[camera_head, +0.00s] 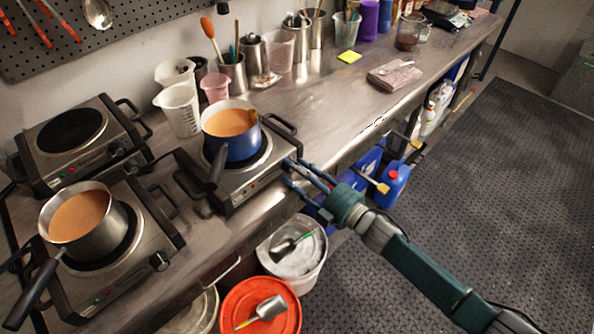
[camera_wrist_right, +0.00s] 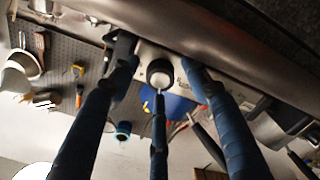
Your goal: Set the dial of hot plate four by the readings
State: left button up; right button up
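A hot plate (camera_head: 240,190) on the steel bench carries a blue pot (camera_head: 240,146) of orange liquid. Its dial (camera_wrist_right: 160,73) shows in the right wrist view as a round knob with a black rim; my fingers mostly hide it in the head view. My right gripper (camera_head: 292,174) is at the right end of this plate's front. Its blue fingers are spread apart, two on one side and one on the other, with the dial between their tips; I cannot tell whether they touch it. No plate number or reading is legible. My left gripper is out of view.
Another hot plate (camera_head: 165,230) at front left holds a steel pot (camera_head: 105,232); an empty one (camera_head: 100,160) stands behind it. Beakers (camera_head: 181,112) stand behind the blue pot. Buckets, one with an orange lid (camera_head: 285,315), stand below the bench edge. The floor at right is clear.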

jog(key=v, duration=1.2)
